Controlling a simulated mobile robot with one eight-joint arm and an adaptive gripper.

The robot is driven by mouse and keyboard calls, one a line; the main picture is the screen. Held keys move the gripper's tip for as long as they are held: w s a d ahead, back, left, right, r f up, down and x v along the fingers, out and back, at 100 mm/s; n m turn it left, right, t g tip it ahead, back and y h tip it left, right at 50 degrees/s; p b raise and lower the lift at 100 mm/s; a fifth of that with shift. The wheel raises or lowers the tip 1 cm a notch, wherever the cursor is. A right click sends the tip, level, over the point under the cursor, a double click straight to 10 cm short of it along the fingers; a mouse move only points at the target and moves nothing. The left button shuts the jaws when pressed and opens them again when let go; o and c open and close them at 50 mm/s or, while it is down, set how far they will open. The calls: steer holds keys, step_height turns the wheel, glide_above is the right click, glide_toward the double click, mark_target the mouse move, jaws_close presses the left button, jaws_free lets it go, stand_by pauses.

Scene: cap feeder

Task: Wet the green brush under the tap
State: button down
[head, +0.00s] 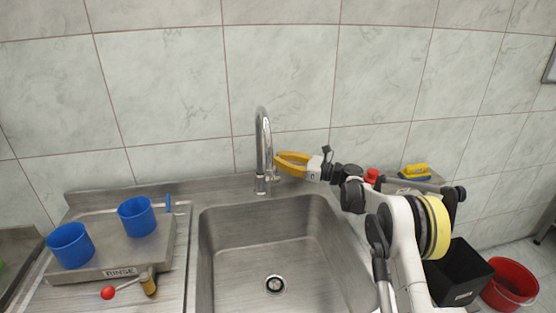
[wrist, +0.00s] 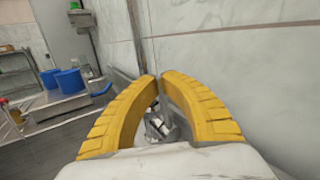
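The chrome tap (head: 264,150) stands at the back of the steel sink, and no water stream shows under its spout. My gripper (head: 279,162) has yellow fingers and is just right of the tap column, close to its side lever (head: 275,174). In the wrist view my gripper (wrist: 159,78) has its fingertips together, with nothing seen pinched between them. A shiny metal part (wrist: 160,124) shows through the gap behind the tips. I cannot tell whether the fingers touch the tap. I cannot make out a green brush in either view.
Two blue cups (head: 70,246) (head: 137,217) stand on the raised "RINSE" stand (head: 100,272) at left, with a red-knobbed lever (head: 128,287) in front. The sink basin (head: 225,235) is empty. A yellow-and-blue item (head: 415,172), black bin (head: 460,275) and red bucket (head: 510,284) are at right.

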steer(key=c, duration=1.5)
jaws_free()
steer(key=v, duration=1.2)
